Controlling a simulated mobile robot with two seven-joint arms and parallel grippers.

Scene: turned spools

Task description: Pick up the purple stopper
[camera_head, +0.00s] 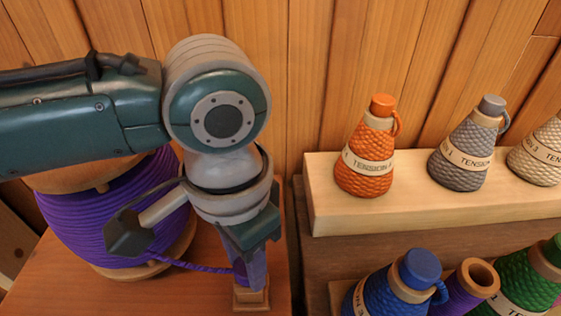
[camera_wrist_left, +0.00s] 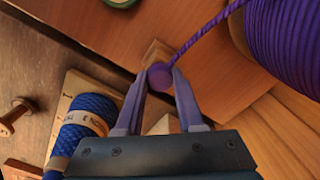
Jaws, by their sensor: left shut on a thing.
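The purple stopper (camera_wrist_left: 160,76) sits between the fingertips of my left gripper (camera_wrist_left: 160,80) in the left wrist view, and the jaws are shut on it. In the head view my left gripper (camera_head: 245,270) points down at the front edge of the left wooden surface and mostly hides the stopper. A purple cord (camera_head: 195,266) runs from the stopper's place to a large purple spool (camera_head: 95,222). A small pale wooden block (camera_head: 252,298) is right below the fingertips; I cannot tell whether the stopper touches it. My right gripper is not in view.
On a pale wooden step (camera_head: 430,206) stand an orange bottle (camera_head: 364,165), a grey bottle (camera_head: 462,155) and a beige one (camera_head: 540,158). Lower right are a blue bottle (camera_head: 385,295), an unstoppered purple bottle (camera_head: 455,302) and a green bottle (camera_head: 520,285). A plank wall stands behind.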

